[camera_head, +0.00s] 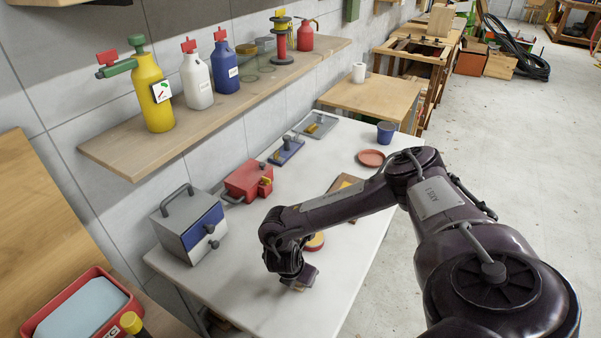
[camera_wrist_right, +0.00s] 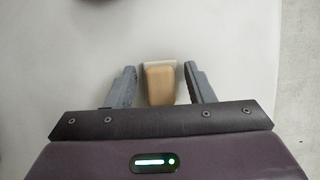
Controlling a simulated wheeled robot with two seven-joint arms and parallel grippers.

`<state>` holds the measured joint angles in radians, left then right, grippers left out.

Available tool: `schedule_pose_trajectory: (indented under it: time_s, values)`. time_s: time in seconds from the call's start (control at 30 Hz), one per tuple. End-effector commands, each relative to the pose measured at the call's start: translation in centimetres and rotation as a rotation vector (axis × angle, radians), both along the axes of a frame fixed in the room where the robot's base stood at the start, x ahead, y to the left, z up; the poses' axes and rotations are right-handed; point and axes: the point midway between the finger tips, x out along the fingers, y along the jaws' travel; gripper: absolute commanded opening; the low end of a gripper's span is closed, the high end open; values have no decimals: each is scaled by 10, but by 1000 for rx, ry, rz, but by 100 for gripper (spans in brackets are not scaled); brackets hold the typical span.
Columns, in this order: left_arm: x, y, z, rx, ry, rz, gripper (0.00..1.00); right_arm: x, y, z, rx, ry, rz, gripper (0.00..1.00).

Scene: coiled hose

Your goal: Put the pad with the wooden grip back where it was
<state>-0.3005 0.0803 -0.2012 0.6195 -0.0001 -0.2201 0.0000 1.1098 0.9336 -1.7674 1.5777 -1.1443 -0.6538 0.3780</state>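The pad with the wooden grip shows in the right wrist view as a tan wooden block (camera_wrist_right: 160,85) with a pale strip at its far end. It stands on the white table, between the fingers of my right gripper (camera_wrist_right: 160,75). The fingers are open, with a narrow gap on each side of the wood. In the head view my right gripper (camera_head: 298,281) is low over the near part of the table, and a bit of tan (camera_head: 293,288) shows beneath it. The pad's underside is hidden. My left gripper is not in view.
A grey-blue box (camera_head: 190,228), a red box (camera_head: 248,181), a blue tray (camera_head: 287,152) and a grey tray (camera_head: 318,125) line the wall side. A round red and yellow thing (camera_head: 316,242) and a brown board (camera_head: 346,183) lie partly behind my arm. A shelf (camera_head: 180,130) overhangs.

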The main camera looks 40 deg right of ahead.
Motion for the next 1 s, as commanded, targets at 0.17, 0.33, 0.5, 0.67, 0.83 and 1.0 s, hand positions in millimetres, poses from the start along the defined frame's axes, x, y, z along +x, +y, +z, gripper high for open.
schedule_pose_trajectory:
  time_s: [0.17,0.33,0.5,0.67,0.83,1.0]
  values:
    - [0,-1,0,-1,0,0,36,0,0,0,0,0,0,57]
    - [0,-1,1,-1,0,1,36,0,0,1,0,0,0,57]
    - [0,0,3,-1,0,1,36,-1,6,15,3,0,1,57]
    - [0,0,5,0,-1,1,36,-4,19,46,4,-2,5,57]
    - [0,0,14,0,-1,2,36,-8,33,83,3,-2,4,57]
    - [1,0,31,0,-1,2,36,-11,42,108,1,-2,3,57]
